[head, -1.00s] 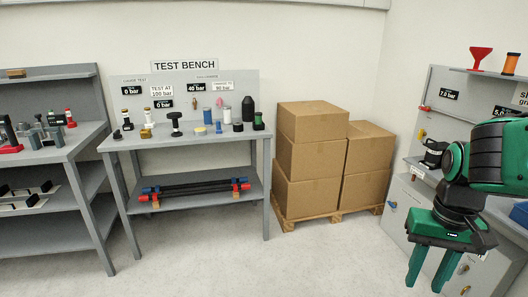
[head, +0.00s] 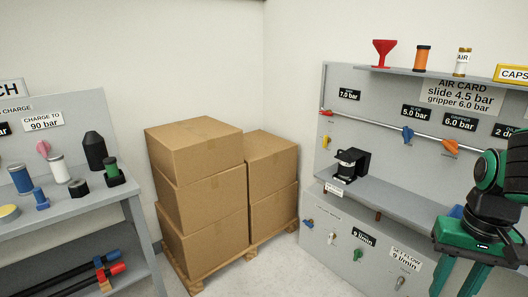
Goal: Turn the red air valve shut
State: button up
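A small red valve handle (head: 326,112) sits at the left end of a thin pipe (head: 372,123) on the grey back panel at the right, below a "7.0 bar" label. Whether the handle stands open or shut is too small to tell. My gripper (head: 458,278) is at the lower right, in front of the cabinet, with its green fingers pointing down. The fingers are apart with nothing seen between them, and their tips run to the picture's bottom edge. It is well apart from the red handle, to its right and lower in the picture.
A yellow handle (head: 326,142) hangs below the red one. Blue (head: 407,134) and orange (head: 450,147) handles are farther right on the pipe. A black device (head: 351,165) stands on the shelf below. Stacked cardboard boxes (head: 200,190) are left of the panel. Floor shows in front.

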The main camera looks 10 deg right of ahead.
aim_at(328, 113)
jog(key=z, duration=0.2)
jog(key=i, duration=0.65)
jog(key=z, duration=0.2)
jog(key=k, duration=0.5)
jog(key=u, duration=0.75)
jog(key=i, duration=1.5)
jog(key=z, duration=0.5)
